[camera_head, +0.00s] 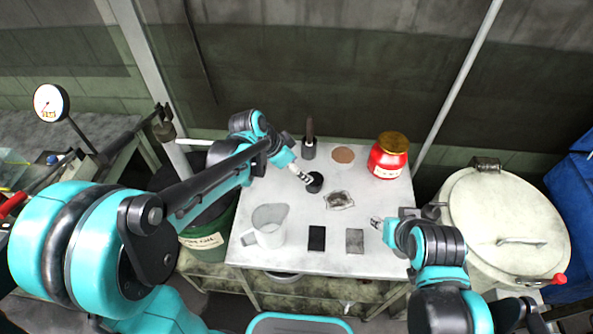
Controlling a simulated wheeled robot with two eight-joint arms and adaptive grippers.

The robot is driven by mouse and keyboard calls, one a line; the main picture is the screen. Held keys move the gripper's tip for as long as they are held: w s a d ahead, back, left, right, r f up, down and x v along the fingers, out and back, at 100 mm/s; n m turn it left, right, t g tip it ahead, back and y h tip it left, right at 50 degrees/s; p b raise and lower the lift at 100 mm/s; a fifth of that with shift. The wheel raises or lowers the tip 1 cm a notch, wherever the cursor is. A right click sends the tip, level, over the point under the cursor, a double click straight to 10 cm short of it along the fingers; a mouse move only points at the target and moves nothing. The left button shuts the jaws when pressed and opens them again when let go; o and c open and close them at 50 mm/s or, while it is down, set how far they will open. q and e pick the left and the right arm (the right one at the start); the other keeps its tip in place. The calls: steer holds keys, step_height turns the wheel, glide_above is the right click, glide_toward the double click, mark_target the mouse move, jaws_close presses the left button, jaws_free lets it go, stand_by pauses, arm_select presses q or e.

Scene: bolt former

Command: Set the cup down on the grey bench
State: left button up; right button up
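A small dark cup (315,182) is at the fingertips of my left gripper (305,177), over the back middle of the grey bench (300,262). The gripper looks shut on the cup's left side. From this angle I cannot tell whether the cup's base touches the bench top. The cup looks upright, with its dark round mouth facing up. My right gripper (376,223) is over the right part of the bench, empty, with its small fingertips apart.
On the bench stand a clear jug (268,226), a red jar (388,158) and a dark holder with a brown handle (309,147). A brown disc (343,155), a stained patch (339,200), a black pad (317,238) and a grey pad (355,241) lie flat. A lidded drum (505,220) stands right.

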arm_select(q)
steer(key=s+a+r+n+t+y, duration=0.2)
steer(key=s+a+n, duration=0.3)
steer(key=s, duration=0.4)
steer(key=s+a+r+n+t+y, duration=0.1)
steer(key=s+a+r+n+y, duration=0.2)
steer(key=s+a+n, duration=0.3)
steer(key=s+a, duration=0.2)
steer(key=s, duration=0.1)
steer(key=shift+s+t, duration=0.15)
steer(key=shift+t, duration=0.25)
